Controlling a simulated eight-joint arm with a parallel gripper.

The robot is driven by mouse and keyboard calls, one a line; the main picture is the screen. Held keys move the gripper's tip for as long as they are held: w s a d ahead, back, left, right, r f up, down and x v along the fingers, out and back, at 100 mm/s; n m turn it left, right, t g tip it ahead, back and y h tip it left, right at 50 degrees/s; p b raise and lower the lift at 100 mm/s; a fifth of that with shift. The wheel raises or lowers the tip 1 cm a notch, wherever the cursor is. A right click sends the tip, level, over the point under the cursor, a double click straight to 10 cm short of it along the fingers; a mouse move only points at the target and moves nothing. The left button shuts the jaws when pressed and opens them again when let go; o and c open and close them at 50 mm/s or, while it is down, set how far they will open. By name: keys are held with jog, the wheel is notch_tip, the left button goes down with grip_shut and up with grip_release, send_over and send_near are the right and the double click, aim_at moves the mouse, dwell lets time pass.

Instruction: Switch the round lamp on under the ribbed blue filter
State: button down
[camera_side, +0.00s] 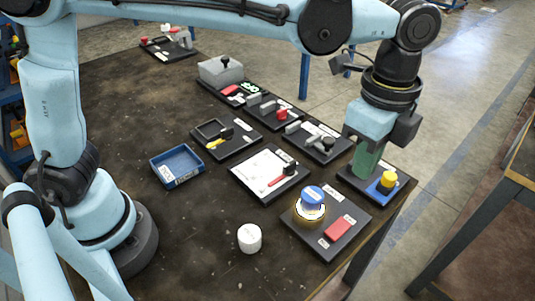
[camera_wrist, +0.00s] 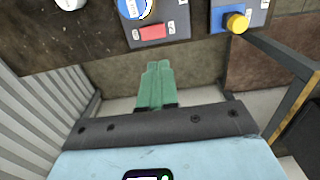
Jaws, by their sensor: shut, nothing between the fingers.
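The blue filter (camera_side: 313,195) sits on top of the round lamp (camera_side: 310,211) on a dark panel near the table's front right corner. A pale band and a tan base show below the filter; I cannot tell if the lamp is lit. A red rocker switch (camera_side: 338,229) is on the same panel. In the wrist view the filter (camera_wrist: 135,8) is cut by the top edge, with the red switch (camera_wrist: 152,32) below it. My gripper (camera_side: 364,172) has green fingers, shut and empty, by the yellow-knob panel. Its fingertips (camera_wrist: 157,66) point toward the panels.
A yellow knob (camera_side: 387,180) on a blue plate is close to my fingers. A white cylinder (camera_side: 249,238) stands left of the lamp panel. A blue tray (camera_side: 177,166) and several dark device panels lie behind. The table's left front is clear.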

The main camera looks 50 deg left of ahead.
aim_at(344, 225)
jog(key=shift+f, duration=0.1)
notch_tip(344, 225, down, 14)
jog(key=shift+r, duration=0.1)
dwell(0.6)
jog(key=shift+w+f, duration=0.1)
jog(key=shift+f, duration=0.1)
dwell(0.3)
jog(key=shift+s+r, duration=0.35)
jog(key=shift+s, duration=0.4)
notch_tip(344, 225, up, 14)
jog(key=w, duration=0.2)
jog(key=shift+w, duration=0.35)
